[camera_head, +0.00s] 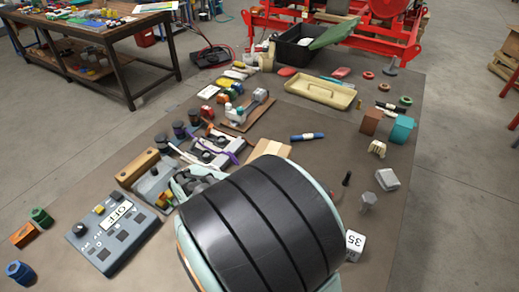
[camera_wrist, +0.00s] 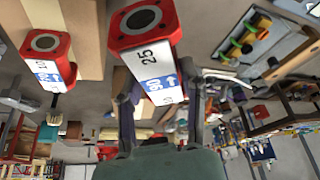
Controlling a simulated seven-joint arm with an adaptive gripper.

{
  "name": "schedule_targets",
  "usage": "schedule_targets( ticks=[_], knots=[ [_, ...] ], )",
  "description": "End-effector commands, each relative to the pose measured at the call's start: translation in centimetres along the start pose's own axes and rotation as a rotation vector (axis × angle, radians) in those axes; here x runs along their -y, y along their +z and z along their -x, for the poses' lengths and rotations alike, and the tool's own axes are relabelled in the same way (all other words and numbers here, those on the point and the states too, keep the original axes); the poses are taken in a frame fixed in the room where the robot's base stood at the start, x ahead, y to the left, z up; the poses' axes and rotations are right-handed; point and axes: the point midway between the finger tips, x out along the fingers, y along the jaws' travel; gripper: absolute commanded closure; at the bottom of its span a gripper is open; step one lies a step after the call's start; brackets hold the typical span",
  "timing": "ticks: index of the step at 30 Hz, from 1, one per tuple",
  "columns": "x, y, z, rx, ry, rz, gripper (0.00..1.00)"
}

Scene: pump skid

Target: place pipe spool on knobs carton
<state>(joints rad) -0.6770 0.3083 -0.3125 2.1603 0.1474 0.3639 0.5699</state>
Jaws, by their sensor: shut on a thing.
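In the wrist view my gripper (camera_wrist: 160,105) is shut on a white piece with a red end and a round dark bore, marked 25 and 90; I take it as the pipe spool (camera_wrist: 146,55). A similar red-ended piece (camera_wrist: 48,65), marked 10, shows to its left. A tan box-like surface (camera_wrist: 84,38) lies behind and between them; it may be the knobs carton, but no label is readable. In the head view a tan surface (camera_head: 268,148) shows just past my arm, partly hidden. My large black arm link hides much of the front middle there, and the held piece cannot be made out.
A dark mat carries many items. A grey control box (camera_head: 112,237) stands front left, a beige tray (camera_head: 320,92) at the back, a teal block (camera_head: 402,129) and a white cube marked 35 (camera_head: 355,245) at right.

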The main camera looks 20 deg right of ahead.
Motion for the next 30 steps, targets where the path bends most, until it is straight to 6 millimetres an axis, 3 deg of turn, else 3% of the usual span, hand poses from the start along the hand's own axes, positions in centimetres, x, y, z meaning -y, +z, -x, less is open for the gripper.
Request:
schedule_targets(
  ticks=[8, 13, 19, 23, 30],
  knots=[
    [-3.5, -4.9, 2.8, -0.007, -0.056, 0.125, 1.00],
    [-8.4, -8.3, 5.0, -0.007, -0.013, 0.025, 1.00],
    [-13.5, -9.9, 6.0, -0.003, 0.040, -0.098, 1.00],
    [-14.6, -10.6, 5.3, 0.000, 0.052, -0.126, 1.00],
    [-14.1, -15.1, 0.3, 0.002, 0.053, -0.129, 1.00]
  ],
)
